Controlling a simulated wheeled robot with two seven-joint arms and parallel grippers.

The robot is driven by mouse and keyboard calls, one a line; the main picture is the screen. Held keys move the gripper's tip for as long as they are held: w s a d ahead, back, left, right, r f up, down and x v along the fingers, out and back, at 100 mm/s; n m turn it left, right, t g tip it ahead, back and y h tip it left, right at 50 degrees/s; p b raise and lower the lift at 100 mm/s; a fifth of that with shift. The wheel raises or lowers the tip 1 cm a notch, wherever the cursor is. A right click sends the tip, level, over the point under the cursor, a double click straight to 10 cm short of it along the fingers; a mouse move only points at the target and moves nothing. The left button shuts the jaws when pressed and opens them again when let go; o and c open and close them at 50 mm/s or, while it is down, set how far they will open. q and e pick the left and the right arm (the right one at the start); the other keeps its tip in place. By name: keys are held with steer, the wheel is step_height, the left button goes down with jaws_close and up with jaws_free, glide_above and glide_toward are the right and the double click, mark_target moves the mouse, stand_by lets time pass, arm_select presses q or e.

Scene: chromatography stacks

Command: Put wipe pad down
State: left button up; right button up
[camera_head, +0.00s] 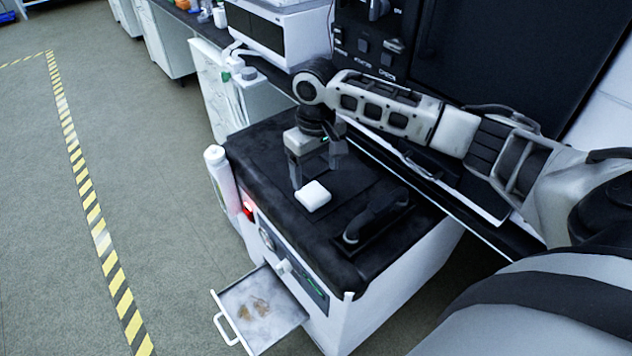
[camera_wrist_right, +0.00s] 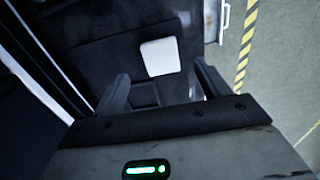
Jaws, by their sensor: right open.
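The white wipe pad (camera_head: 313,196) lies on the black top of a white cabinet-like unit (camera_head: 390,264). My right gripper (camera_head: 318,176) is open just behind the pad, pointing down over the black top. In the right wrist view the pad (camera_wrist_right: 160,57) lies beyond the two spread fingers (camera_wrist_right: 160,88), with nothing between them. From these views I cannot tell the exact gap between the fingertips and the pad. My left gripper is not in view.
A black handle (camera_head: 376,216) rises from the unit's top, right of the pad. An open drawer (camera_head: 262,308) with brownish stains juts out at the front. A white bottle (camera_head: 222,178) is at the unit's left side. Open floor lies left, with striped tape (camera_head: 90,205).

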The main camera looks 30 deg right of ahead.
step_height(320, 180, up, 5)
steer(key=s+a+f+n+t+y, duration=0.1)
steer(key=s+a+f+t+y, duration=0.2)
steer(key=a+f, duration=0.45)
steer(key=s+a+f+n+t+y, duration=0.2)
steer(key=s+a+f, duration=0.25)
steer(key=a, duration=0.65)
arm_select(q)
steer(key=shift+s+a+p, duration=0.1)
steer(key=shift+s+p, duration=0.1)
steer(key=shift+p, duration=0.15)
arm_select(e)
steer(key=s+d+m+t+h, duration=0.1)
steer(key=s+t, duration=0.4)
steer(key=s, duration=0.5)
steer(key=shift+d+f+m+t, duration=0.4)
steer(key=shift+d, duration=0.35)
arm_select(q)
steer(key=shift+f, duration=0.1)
